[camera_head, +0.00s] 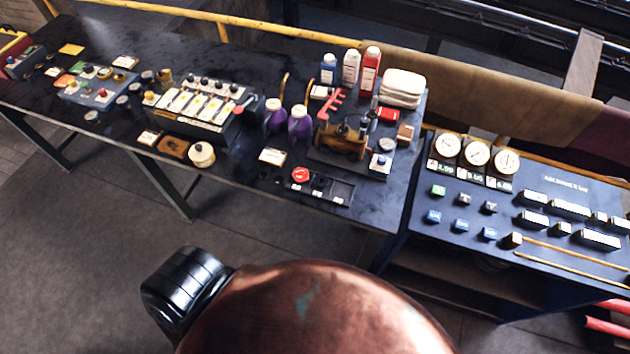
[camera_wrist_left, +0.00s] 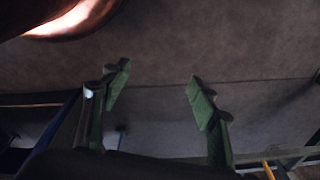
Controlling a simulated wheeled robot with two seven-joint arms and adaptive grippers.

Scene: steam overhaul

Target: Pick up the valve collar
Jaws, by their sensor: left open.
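I cannot tell for certain which small part is the valve collar. On the dark workbench (camera_head: 235,175), a brass valve assembly (camera_head: 342,140) with a red handle stands on a dark plate toward the right end. In front of it is a dark tray (camera_head: 338,192) holding small parts, with a red round piece (camera_head: 300,174) at its left end. My left gripper (camera_wrist_left: 158,88) is open in the left wrist view, its two green fingertips wide apart with nothing between them. Neither gripper shows in the head view.
Bottles (camera_head: 350,67) and folded white cloths (camera_head: 402,87) stand at the bench's back right. A rack of white-topped blocks (camera_head: 205,103) stands mid-bench. A blue panel with gauges (camera_head: 477,154) adjoins on the right. A yellow rail (camera_head: 270,27) runs behind. Open floor lies in front.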

